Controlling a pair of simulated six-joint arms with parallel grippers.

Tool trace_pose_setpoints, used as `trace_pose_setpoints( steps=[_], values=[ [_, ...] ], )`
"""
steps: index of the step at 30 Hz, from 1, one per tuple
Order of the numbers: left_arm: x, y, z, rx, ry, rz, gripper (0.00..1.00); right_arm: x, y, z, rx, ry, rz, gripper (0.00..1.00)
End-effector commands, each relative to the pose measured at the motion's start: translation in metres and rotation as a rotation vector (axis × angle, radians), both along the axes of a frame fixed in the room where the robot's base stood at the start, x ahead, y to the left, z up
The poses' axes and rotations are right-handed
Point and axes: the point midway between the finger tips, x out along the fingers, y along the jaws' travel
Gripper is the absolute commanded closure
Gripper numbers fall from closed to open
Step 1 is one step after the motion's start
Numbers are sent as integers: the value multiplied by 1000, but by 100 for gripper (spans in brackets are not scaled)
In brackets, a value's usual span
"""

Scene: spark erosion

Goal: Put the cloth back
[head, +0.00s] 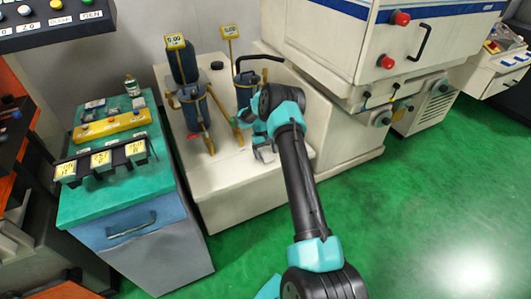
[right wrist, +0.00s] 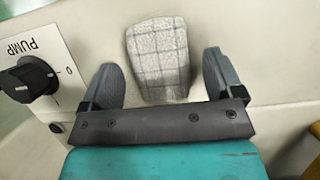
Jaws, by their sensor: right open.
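The cloth (right wrist: 158,58) is light grey with a checked pattern. In the right wrist view it lies against a cream surface, between the two dark fingers of my right gripper (right wrist: 160,75). The fingers are apart, with a gap on each side of the cloth. In the head view my right gripper (head: 262,143) is at the front right of the cream tank unit (head: 240,193); a small grey patch below it may be the cloth, but I cannot tell. My left gripper is not in view.
A black PUMP knob (right wrist: 30,79) is left of the fingers in the right wrist view. Blue filter canisters (head: 192,105) with pipes stand on the tank unit, left of the gripper. A teal-topped cabinet (head: 85,205) stands at left. Green floor (head: 430,210) is clear at right.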

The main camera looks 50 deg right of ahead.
Motion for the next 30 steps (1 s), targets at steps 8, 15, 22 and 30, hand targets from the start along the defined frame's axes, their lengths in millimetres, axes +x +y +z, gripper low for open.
trace_pose_setpoints(
  steps=[8, 15, 22, 30],
  values=[
    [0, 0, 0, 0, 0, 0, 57, 10, -3, 25, -1, -2, 1, 14],
    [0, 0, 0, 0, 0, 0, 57, 26, -10, 67, -1, -4, 0, 14],
    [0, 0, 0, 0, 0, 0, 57, 39, -15, 100, -1, -2, 0, 14],
    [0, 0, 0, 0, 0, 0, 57, 43, -16, 113, 1, 1, 1, 14]
  ],
)
